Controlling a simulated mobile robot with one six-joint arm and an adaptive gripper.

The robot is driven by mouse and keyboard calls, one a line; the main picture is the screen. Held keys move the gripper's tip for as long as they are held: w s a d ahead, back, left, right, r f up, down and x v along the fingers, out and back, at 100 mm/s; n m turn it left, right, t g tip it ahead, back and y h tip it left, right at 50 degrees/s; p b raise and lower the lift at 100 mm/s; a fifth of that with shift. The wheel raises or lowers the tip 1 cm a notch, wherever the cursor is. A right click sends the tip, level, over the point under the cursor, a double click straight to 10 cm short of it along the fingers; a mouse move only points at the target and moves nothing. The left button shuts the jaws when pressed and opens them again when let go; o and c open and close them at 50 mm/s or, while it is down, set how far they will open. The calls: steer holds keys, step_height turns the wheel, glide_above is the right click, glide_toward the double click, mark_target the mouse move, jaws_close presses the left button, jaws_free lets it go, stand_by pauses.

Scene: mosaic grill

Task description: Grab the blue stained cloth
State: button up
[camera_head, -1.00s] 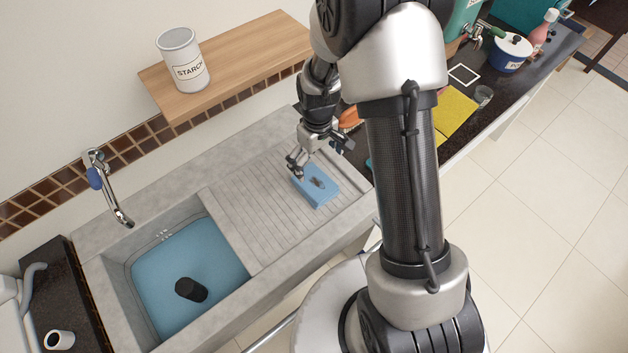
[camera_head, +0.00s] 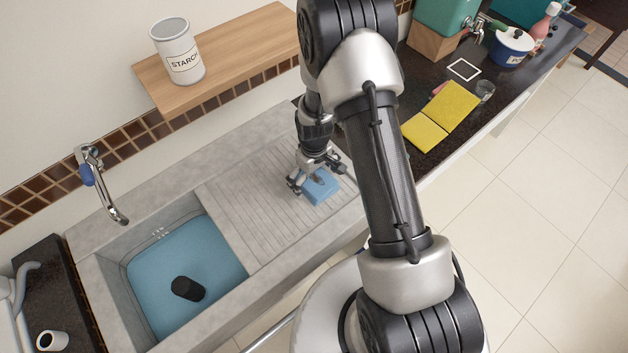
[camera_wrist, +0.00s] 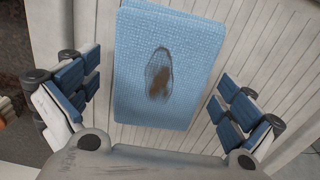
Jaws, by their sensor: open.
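The blue stained cloth (camera_head: 321,188) lies folded on the ribbed drainboard of the stone sink. In the wrist view the cloth (camera_wrist: 190,40) shows a woven blue surface with a dark brown oval stain near its middle. My gripper (camera_head: 312,180) is directly above the cloth, its fingers spread wide. In the wrist view the gripper's blue-padded fingers (camera_wrist: 158,95) stand one on each side of the cloth, with gaps between pads and cloth.
Left of the drainboard (camera_head: 248,200) is a basin of blue water (camera_head: 160,275) with a black cylinder (camera_head: 188,289). A faucet (camera_head: 101,185) stands behind it. A wooden shelf (camera_head: 235,55) holds a starch can (camera_head: 177,50). Yellow cloths (camera_head: 450,108) lie on the dark counter.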

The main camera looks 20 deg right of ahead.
steer(key=c, duration=1)
